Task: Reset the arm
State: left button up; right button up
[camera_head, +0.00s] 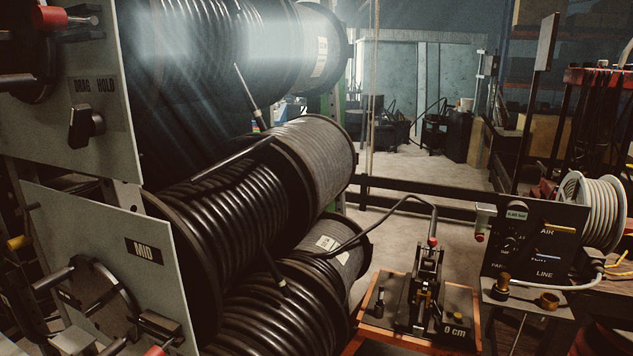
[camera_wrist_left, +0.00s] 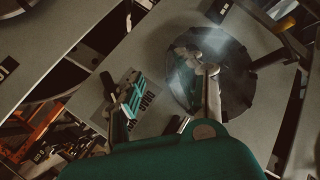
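My left gripper (camera_wrist_left: 163,102) shows in the left wrist view, with its green body at the bottom edge. Two finger-like parts stand apart on either side, with nothing seen held between them. It is in front of a grey panel (camera_wrist_left: 70,95) with a round dark hub (camera_wrist_left: 235,85) and a DRAG / HOLD label (camera_wrist_left: 143,126). Whether it touches the panel cannot be told. The same panel (camera_head: 115,150) shows at the upper left in the head view, with a dark knob (camera_head: 84,126). I cannot make out either gripper in the head view.
Reels of black hose (camera_head: 235,200) fill the left and middle. A lower panel marked MID (camera_head: 160,275) stands at lower left. A crimper bench (camera_head: 455,325) and a gauge box (camera_head: 530,240) stand at right. The floor (camera_head: 400,225) behind has open room.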

pick_arm(q)
jog(key=s+d+f+n+g+h, duration=0.2)
jog(key=s+d+f+g+h, duration=0.3)
jog(key=s+d+f+g, duration=0.8)
jog(key=s+d+f+t, duration=0.1)
jog(key=s+f, duration=0.2)
jog(key=f, duration=1.1)
jog(key=s+f+t, duration=0.1)
jog(key=s+f, duration=0.2)
jog(key=f, duration=1)
jog(key=s+a+f+g, duration=0.1)
jog(key=s+a+f, duration=0.2)
jog(key=s+f, duration=1.4)
notch_tip(320, 180, down, 2)
jog(key=shift+s+f, duration=0.1)
jog(key=shift+s, duration=0.05)
